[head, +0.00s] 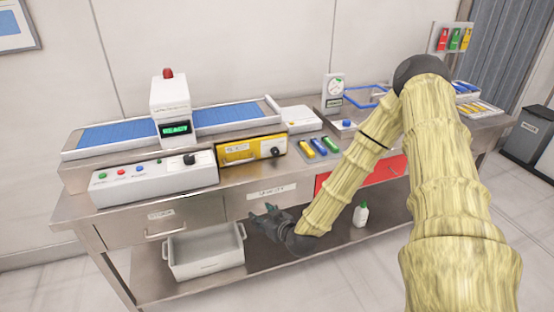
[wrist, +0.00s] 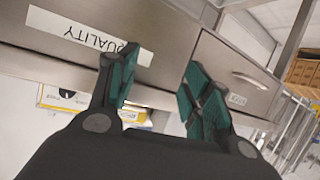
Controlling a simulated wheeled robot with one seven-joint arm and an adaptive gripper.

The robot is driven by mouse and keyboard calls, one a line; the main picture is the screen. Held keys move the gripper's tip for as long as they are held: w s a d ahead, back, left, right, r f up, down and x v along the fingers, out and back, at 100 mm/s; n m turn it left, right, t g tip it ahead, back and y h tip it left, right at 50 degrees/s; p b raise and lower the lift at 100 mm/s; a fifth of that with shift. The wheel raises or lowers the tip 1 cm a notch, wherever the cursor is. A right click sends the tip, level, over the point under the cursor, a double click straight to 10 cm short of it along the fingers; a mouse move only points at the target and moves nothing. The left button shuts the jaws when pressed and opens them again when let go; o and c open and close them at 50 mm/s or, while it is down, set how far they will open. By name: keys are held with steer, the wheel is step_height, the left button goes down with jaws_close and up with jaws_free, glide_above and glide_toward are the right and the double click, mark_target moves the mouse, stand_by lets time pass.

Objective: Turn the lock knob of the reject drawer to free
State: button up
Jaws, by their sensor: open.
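A yellow-fronted drawer unit (head: 240,151), which I take as the reject drawer, sits on the steel bench in the head view. Its dark round knob (head: 275,152) is at the right end of the front; its label and the knob's setting are too small to read. In the wrist view, which is turned nearly upside down, the yellow front (wrist: 50,97) shows low at left, partly hidden by my gripper. My gripper (head: 262,213) is open and empty, below the yellow drawer and near the bench drawer labelled QUALITY (head: 240,202). It also shows in the wrist view (wrist: 160,78).
A white control box (head: 150,180) with buttons and a black knob stands left of the yellow drawer. Coloured pieces (head: 318,146) lie to its right. A red drawer front (head: 385,172) is farther right. A grey bin (head: 205,258) and a white bottle (head: 361,214) stand on the lower shelf.

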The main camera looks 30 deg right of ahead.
mark_target(276, 153)
steer(key=w+d+r+t+h, duration=0.1)
steer(key=d+r, duration=0.2)
steer(key=d, duration=0.1)
steer(key=w+d+r+t+h+b, duration=0.1)
steer(key=w+d+r, duration=0.1)
steer(key=d+r, duration=0.1)
steer(key=w+d+r+m+t+h, duration=0.1)
steer(key=d+r+t+h, duration=0.1)
steer(key=d+r, duration=0.2)
steer(key=shift+w+d, duration=0.2)
steer(key=shift+d, duration=0.3)
steer(key=shift+w+d, duration=0.15)
steer(key=shift+d, duration=0.3)
steer(key=shift+w+d+r, duration=0.15)
steer(key=shift+w+d, duration=0.05)
steer(key=shift+w, duration=0.35)
steer(key=p+x, duration=0.1)
steer(key=x, duration=0.8)
steer(key=shift+w+d, duration=0.15)
steer(key=shift+w, duration=0.15)
